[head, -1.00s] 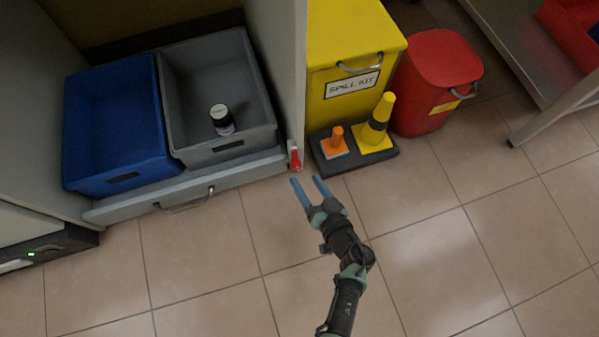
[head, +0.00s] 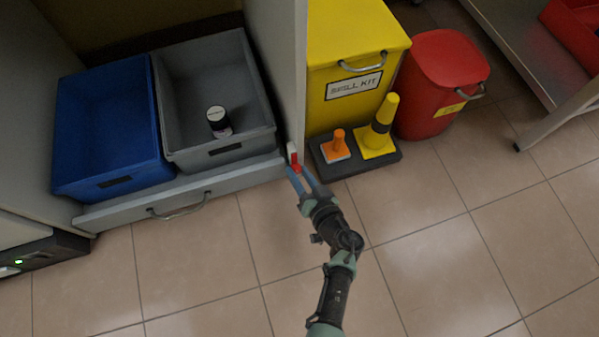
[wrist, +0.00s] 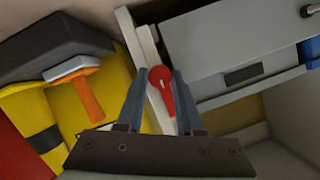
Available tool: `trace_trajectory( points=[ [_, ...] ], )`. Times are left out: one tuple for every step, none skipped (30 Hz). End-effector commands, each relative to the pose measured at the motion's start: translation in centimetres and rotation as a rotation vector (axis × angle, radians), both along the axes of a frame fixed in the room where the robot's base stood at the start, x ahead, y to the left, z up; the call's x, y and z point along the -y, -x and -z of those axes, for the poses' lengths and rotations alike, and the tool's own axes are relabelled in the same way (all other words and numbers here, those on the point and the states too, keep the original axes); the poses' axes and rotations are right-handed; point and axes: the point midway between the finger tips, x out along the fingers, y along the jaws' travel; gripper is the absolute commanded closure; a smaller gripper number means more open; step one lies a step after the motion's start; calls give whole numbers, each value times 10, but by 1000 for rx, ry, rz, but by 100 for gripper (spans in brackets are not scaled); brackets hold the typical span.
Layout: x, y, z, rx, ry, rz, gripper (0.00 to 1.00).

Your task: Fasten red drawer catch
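The red catch (head: 295,163) sits on the cabinet's edge at the right end of the low drawer (head: 185,195). In the wrist view the red catch (wrist: 160,85) has a round head and a narrower lever, on a pale strip. My gripper (head: 298,172) is at the catch, its two blue fingers apart. In the wrist view my gripper (wrist: 160,78) has one finger on each side of the catch; I cannot tell whether either touches it. The drawer holds a blue bin (head: 110,125) and a grey bin (head: 240,142).
Right of the cabinet are a yellow spill kit box (head: 350,40), a black base with an orange piece (head: 336,145) and a yellow cone (head: 377,130), and a red bin (head: 440,80). The tiled floor in front is clear.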

Motion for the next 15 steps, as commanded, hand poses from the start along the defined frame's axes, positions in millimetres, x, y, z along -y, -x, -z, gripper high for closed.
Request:
trace_trajectory(
  points=[
    [0, 0, 0, -1, 0, -1, 88],
    [0, 0, 0, -1, 0, -1, 94],
    [0, 0, 0, -1, 0, -1, 100],
    [0, 0, 0, -1, 0, -1, 100],
    [0, 0, 0, -1, 0, -1, 100],
    [0, 0, 0, -1, 0, -1, 100],
    [0, 0, 0, -1, 0, -1, 100],
    [0, 1, 0, -1, 0, -1, 100],
    [0, 1, 0, 0, 1, -2, 100],
    [0, 1, 0, 0, 3, -1, 100],
    [0, 1, 0, 1, 5, -1, 100],
    [-1, 1, 0, 2, 9, -1, 100],
    [-1, 1, 0, 3, 14, -1, 100],
    [-1, 1, 0, 5, 22, -1, 100],
    [-1, 1, -1, 10, 33, -1, 100]
  ],
)
